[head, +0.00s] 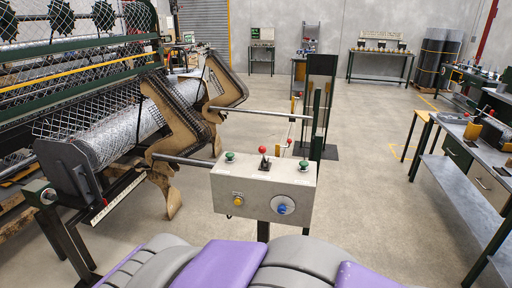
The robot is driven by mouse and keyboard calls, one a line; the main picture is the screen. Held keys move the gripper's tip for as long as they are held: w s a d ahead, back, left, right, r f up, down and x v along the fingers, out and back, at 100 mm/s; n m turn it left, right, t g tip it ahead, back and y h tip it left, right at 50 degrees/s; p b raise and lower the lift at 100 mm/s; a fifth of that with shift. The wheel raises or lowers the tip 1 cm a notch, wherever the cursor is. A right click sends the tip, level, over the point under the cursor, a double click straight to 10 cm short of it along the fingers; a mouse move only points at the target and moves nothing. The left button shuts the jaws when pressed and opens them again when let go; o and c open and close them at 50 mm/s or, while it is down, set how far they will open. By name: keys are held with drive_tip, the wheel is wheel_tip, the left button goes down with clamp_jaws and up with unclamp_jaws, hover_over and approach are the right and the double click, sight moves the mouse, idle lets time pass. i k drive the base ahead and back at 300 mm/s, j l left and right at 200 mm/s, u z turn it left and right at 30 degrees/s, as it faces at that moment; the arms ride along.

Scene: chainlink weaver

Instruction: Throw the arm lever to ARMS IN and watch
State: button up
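A grey control box (222,190) stands on a post just ahead of me. On its top is a short lever with a red knob (263,150), roughly upright, between two green knobs (230,157) (304,165). I cannot read any ARMS IN marking. The box front has a yellow button (238,201) and a blue dial (283,206). Two tan hooked machine arms, a near one (167,160) and a far one (227,85), are beside the roll of chain-link mesh (120,132) on the left. My gripper is not in view.
The green-framed weaving machine (70,75) fills the left. Horizontal bars (262,113) run near the box, and a dark upright panel (320,90) stands behind it. A workbench (465,185) is at right. Open concrete floor (370,195) lies between box and bench.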

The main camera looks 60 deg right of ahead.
sight(261, 149)
drive_tip(key=z, duration=2.05)
drive_tip(key=l, duration=0.1)
